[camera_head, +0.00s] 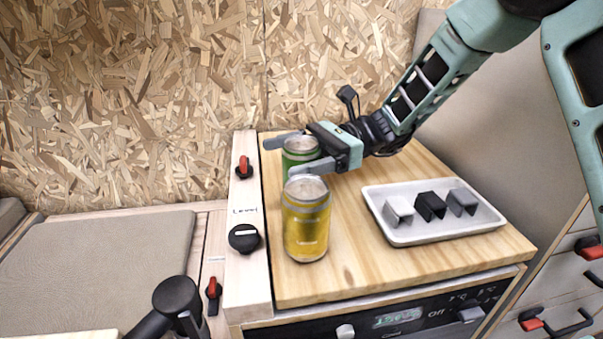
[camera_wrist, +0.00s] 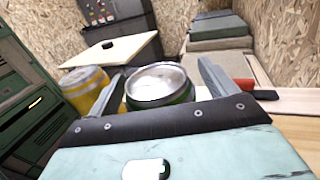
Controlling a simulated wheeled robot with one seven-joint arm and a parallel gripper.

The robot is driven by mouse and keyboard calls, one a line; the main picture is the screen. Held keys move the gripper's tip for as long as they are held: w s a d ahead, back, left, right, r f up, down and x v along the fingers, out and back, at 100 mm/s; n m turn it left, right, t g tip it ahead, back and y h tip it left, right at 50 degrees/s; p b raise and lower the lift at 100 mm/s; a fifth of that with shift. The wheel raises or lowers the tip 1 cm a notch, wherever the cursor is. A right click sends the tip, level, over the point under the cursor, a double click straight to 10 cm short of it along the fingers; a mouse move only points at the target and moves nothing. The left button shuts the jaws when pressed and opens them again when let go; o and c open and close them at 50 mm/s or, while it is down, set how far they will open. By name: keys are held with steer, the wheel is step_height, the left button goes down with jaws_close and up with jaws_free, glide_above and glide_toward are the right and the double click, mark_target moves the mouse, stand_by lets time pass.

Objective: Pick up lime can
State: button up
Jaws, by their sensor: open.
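The lime can is the green can (camera_head: 297,158) with a silver top, upright near the back left of the wooden counter. My gripper (camera_head: 285,157) is open, with one finger on the far side of the green can and one on its near side. In the wrist view the green can (camera_wrist: 160,88) stands between the two spread fingers (camera_wrist: 160,90). I cannot tell whether the fingers touch it. A yellow can (camera_head: 306,222) stands upright in front of the green can, close to the near finger. It also shows in the wrist view (camera_wrist: 86,88).
A white tray (camera_head: 408,238) with dark and grey blocks lies on the counter (camera_head: 355,270) to the right. A pale strip with black and red knobs (camera_head: 243,239) runs along the left. A chipboard wall (camera_head: 150,100) rises behind. The counter's front middle is clear.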

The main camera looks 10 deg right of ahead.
steer(key=c, duration=1.3)
steer(key=shift+r, duration=0.1)
